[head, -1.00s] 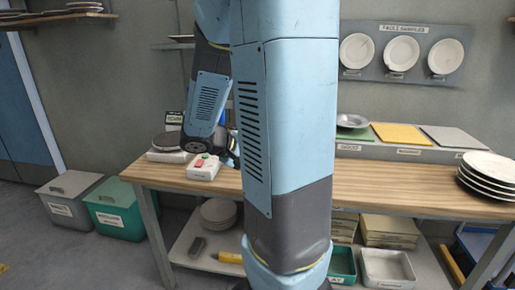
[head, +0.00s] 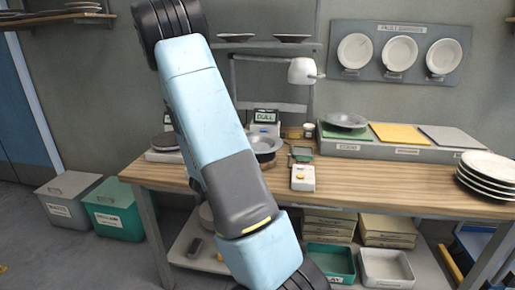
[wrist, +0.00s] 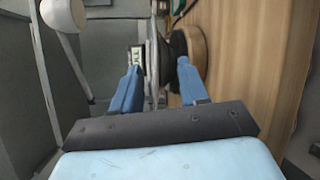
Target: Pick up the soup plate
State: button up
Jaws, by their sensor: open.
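A grey, deep-rimmed plate, which looks like the soup plate (head: 266,142), sits in front of a display reading CULL (head: 265,117) on the workbench. In the wrist view a thin plate edge (wrist: 152,55) shows almost edge-on, beside a dark round support on a wooden base (wrist: 191,50). My gripper (wrist: 158,68) is open, its two blue fingers on either side of the plate edge. I cannot tell whether either finger touches it. In the head view my gripper is hidden or out of frame.
Another grey plate (head: 346,120) lies on the green pad, beside yellow (head: 402,134) and grey pads. A white lamp (head: 302,71) stands behind. A white box with an orange button (head: 303,177) is at the bench front. Stacked plates (head: 488,174) stand at the right.

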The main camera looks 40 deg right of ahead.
aim_at(267, 151)
jog(key=x, duration=0.7)
jog(key=shift+d, duration=0.15)
jog(key=shift+s+r+x, duration=0.1)
jog(key=shift+x, duration=1.25)
jog(key=shift+s+r+x, duration=0.1)
jog(key=shift+x, duration=1.25)
jog(key=shift+c, duration=0.2)
grip_shut()
